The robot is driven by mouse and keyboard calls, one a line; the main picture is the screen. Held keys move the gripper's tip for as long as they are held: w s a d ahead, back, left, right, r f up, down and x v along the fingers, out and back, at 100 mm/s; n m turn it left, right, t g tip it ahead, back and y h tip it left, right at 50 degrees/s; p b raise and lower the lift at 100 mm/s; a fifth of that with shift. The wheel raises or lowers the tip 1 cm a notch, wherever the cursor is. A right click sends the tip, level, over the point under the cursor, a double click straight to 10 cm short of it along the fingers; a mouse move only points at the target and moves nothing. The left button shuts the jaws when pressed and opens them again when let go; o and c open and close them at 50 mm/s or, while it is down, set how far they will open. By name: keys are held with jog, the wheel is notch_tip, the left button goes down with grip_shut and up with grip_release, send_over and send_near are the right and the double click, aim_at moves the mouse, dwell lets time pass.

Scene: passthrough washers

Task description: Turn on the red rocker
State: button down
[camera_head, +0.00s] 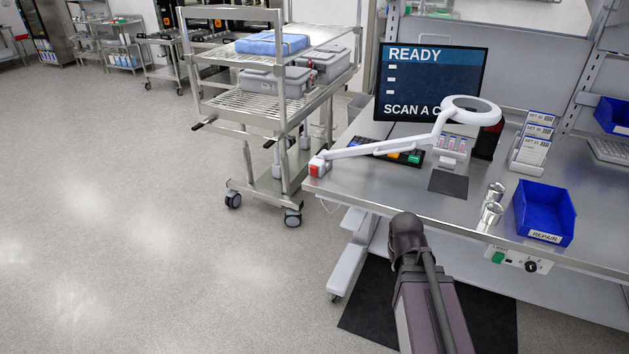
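A small red block (315,170) sits on the white base of the magnifier lamp, clamped at the left front corner of the steel workbench. It is the clearest red part that could be the rocker; its switch position is too small to tell. The white lamp arm (380,148) runs from it to the ring-shaped magnifier head (470,110). A dark link of my arm rises from the bottom edge in front of the bench and ends in a rounded joint, right of and below the red block. My gripper's fingers do not show.
On the workbench (400,190) are a blue REPAIR bin (545,212), metal cups (491,212), a card rack (531,146) and a monitor (430,82). A front panel (519,262) has a green switch and black knob.

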aim_at(310, 168)
jog(key=w+a+f+n+t+b, duration=0.1)
jog(key=w+a+n+t+b, duration=0.4)
jog(key=w, duration=0.5)
jog(key=w+a+f+n+t+b, duration=0.1)
jog(key=w+a+n+t+b, duration=0.1)
jog(key=w+n+t+b, duration=0.55)
jog(key=w+a+r+n+t+y+b, duration=0.1)
jog(key=a+n+y+b, duration=0.3)
jog(key=a, duration=0.4)
jog(key=w+a+r+n+t+y+b, duration=0.1)
jog(key=w+a+n+t+y+b, duration=0.1)
jog(key=w+a+n+y+b, duration=0.2)
jog(key=a+n+y, duration=0.2)
jog(key=a+n, duration=0.1)
jog(key=a, duration=0.1)
jog(key=shift+n, duration=0.35)
jog(key=shift+w+a+r+t, duration=0.1)
jog(key=shift+w+r+t, duration=0.05)
jog(key=shift+w+t, duration=0.1)
